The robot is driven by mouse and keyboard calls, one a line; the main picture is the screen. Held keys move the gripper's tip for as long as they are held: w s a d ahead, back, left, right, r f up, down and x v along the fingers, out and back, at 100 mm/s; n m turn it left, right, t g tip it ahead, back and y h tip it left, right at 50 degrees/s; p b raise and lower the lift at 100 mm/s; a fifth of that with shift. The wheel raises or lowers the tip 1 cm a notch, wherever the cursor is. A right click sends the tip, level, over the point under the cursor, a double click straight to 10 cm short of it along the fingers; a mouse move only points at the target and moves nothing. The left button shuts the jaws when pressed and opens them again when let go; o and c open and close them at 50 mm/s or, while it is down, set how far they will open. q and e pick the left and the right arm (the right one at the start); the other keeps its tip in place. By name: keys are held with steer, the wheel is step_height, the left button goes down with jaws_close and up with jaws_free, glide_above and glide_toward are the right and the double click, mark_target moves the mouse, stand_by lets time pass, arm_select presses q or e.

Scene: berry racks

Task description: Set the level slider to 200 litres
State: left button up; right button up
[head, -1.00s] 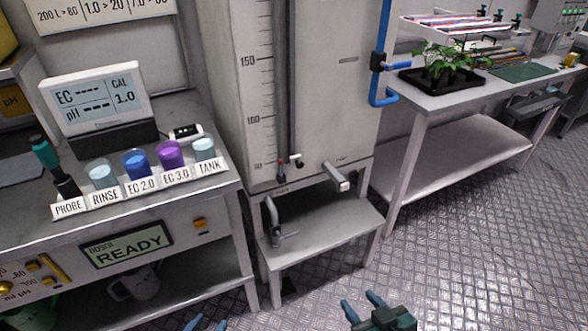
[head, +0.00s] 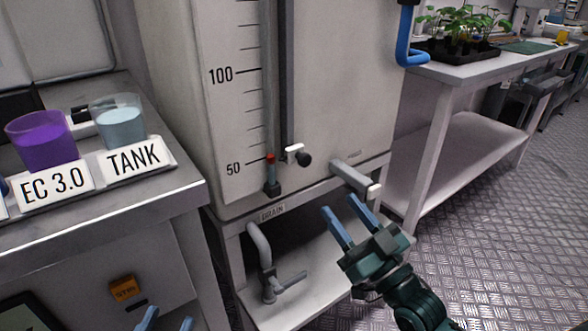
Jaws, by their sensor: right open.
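The level slider (head: 297,155), a white clip with a dark round knob, sits low on the dark vertical rail (head: 285,80) on the front of the pale tank (head: 345,60). It is a little above the 50 mark of the printed scale (head: 240,110), which shows 50 and 100; the 200 mark is out of view. My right gripper (head: 343,213) is open and empty, below and to the right of the slider, apart from it. My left gripper (head: 168,321) shows only its blue fingertips at the bottom edge, spread apart with nothing visible between them.
A red-tipped fitting (head: 271,174) is left of the slider. A pale outlet pipe (head: 352,178) juts out near my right gripper. A drain tap (head: 268,270) is below. The left bench (head: 180,190) holds cups; the right bench (head: 480,85) holds plants.

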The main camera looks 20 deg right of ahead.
mark_target(307, 161)
steer(key=b+x, duration=0.2)
steer(key=x, duration=1.1)
steer(key=shift+s+r, duration=0.1)
steer(key=shift+r, duration=0.05)
jaws_close()
